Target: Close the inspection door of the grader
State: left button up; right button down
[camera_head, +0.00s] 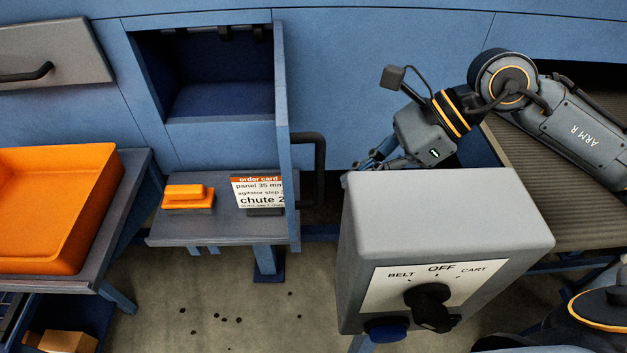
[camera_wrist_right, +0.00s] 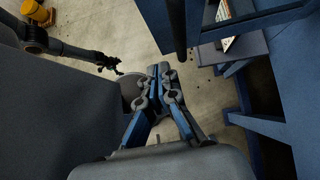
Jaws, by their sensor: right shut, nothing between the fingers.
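The blue inspection door (camera_head: 284,140) stands open, swung out from the grader beside the dark square opening (camera_head: 220,75). I see it nearly edge-on in the head view. Its dark bar handle (camera_head: 320,170) is on the right face, toward my right arm; the handle also shows in the right wrist view (camera_wrist_right: 179,30). My right gripper (camera_head: 362,164) is right of the handle, apart from it, partly hidden behind the grey control box. In the right wrist view its fingers (camera_wrist_right: 160,72) are together and empty. My left gripper (camera_wrist_right: 115,67) shows small in that view; its jaws are unclear.
The grey control box (camera_head: 440,215) with a selector knob stands close in front of my right gripper. A shelf (camera_head: 225,228) below the opening holds an orange-handled brush (camera_head: 188,197) and an order card (camera_head: 257,190). An orange tray (camera_head: 50,265) is left; a belt (camera_head: 530,190) is right.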

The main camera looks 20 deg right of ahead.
jog(key=w+a+f+p, duration=0.1)
jog(key=a+f+p, duration=0.1)
jog(key=a, duration=0.4)
jog(key=shift+w+a+f+p, duration=0.25)
jog(key=shift+a+f+p, duration=0.1)
jog(key=shift+p, duration=0.25)
